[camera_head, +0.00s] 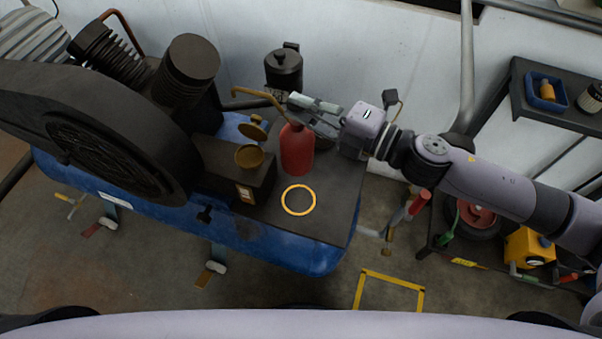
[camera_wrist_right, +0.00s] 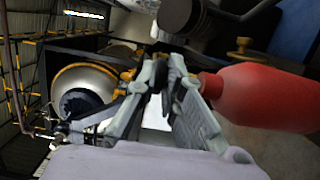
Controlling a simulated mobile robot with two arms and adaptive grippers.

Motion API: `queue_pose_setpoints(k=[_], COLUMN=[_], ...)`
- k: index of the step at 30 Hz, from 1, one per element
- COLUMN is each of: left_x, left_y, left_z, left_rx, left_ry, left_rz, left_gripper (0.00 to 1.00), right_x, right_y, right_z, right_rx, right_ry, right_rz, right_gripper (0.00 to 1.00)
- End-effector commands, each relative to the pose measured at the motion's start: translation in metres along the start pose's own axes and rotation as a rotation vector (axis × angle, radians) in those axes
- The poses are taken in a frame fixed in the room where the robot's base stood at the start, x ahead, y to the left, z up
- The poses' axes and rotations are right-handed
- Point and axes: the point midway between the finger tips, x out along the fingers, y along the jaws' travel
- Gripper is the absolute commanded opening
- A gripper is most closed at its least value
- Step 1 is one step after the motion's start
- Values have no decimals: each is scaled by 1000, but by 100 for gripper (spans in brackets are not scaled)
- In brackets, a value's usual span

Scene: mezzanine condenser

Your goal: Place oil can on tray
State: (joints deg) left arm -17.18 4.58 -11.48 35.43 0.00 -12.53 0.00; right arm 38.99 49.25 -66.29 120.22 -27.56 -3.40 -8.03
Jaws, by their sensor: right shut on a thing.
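The oil can (camera_head: 297,150) is a red bottle with a thin brass spout pointing to the upper left. My right gripper (camera_head: 305,112) reaches in from the right and is shut on the can near its top. The red body also shows in the right wrist view (camera_wrist_right: 265,97), beside the fingers (camera_wrist_right: 172,75). I cannot tell whether the can's base touches the dark plate under it. A small blue tray (camera_head: 531,96) sits on a dark shelf at the upper right, with an orange-brown item in it. My left gripper is not in view.
The dark plate (camera_head: 325,222) on the blue compressor tank carries a yellow ring (camera_head: 298,200). A black box with brass caps (camera_head: 238,178) stands left of the can, and a black canister (camera_head: 284,70) behind it. A lower rack (camera_head: 478,220) with clutter stands right.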

Motion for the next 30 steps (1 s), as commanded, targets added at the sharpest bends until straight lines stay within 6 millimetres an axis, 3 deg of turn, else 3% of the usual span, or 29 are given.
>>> queue_pose_setpoints(k=[3,12,16,25,30], left_x=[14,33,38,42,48], left_y=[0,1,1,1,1], left_z=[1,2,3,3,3], left_rx=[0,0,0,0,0], left_ry=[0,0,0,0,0], left_rz=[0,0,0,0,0], left_gripper=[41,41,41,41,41], right_x=[0,0,0,0,1], right_y=[-35,-107,-127,-147,-172], right_z=[-1,-1,-1,-1,0], right_rx=[9,6,4,3,4], right_ry=[0,-2,-2,-1,-3], right_rz=[1,3,3,3,3], right_gripper=[0,0,0,0,0])
